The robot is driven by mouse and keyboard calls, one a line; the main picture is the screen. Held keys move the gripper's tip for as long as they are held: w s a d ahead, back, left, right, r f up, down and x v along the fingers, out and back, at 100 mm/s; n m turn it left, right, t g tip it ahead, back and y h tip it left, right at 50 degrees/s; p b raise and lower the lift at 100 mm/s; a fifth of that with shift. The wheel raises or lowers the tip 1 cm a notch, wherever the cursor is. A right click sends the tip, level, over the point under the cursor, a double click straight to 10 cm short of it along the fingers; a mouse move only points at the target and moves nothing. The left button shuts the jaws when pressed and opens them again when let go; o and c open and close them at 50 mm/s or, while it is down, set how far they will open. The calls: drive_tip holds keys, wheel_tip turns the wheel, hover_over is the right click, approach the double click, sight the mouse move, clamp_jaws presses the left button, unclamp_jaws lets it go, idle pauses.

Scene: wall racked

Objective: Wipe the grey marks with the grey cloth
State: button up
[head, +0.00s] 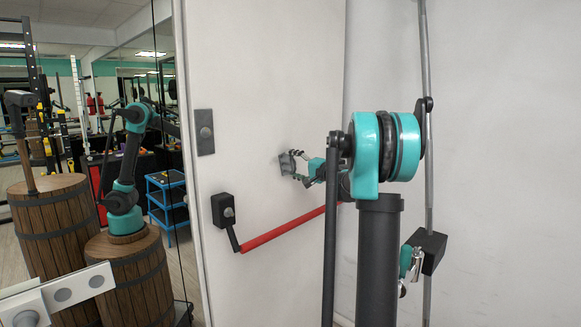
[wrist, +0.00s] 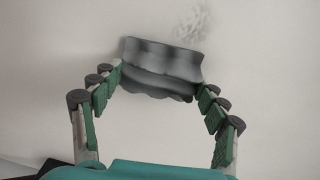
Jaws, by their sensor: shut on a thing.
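The grey cloth (wrist: 162,68) is held between the fingertips of my gripper (wrist: 161,83), up at the white door panel. A faint patch of grey marks (wrist: 193,24) shows on the white surface just beyond the cloth's upper right edge in the wrist view. In the head view my gripper (head: 296,166) reaches left to the door, with the cloth (head: 287,163) at its tips. I cannot tell whether the cloth touches the surface. Marks behind the cloth would be hidden, and I cannot make any out in the head view.
A red push bar (head: 285,228) with a black end bracket (head: 223,210) crosses the white door (head: 260,80) below my gripper. A grey plate with a round knob (head: 205,132) is at the door's left edge. Wooden barrels (head: 55,235) stand at the far left.

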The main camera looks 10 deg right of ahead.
sight(269, 167)
drive_tip(key=shift+w+d, duration=0.9)
drive_tip(key=shift+d, duration=0.25)
drive_tip(key=shift+s+a, duration=0.85)
drive_tip(key=shift+a, duration=0.2)
drive_tip(key=shift+s+a, duration=0.8)
drive_tip(key=shift+a, duration=0.3)
drive_tip(key=shift+s+a, duration=0.85)
drive_tip(key=shift+a, duration=0.2)
drive_tip(key=shift+s+a, duration=0.55)
drive_tip(key=shift+a, duration=0.3)
drive_tip(key=shift+s+a, duration=0.5)
drive_tip(key=shift+a, duration=0.3)
drive_tip(key=shift+s, duration=0.1)
drive_tip(key=shift+v, duration=2.95)
drive_tip(key=shift+d, duration=0.1)
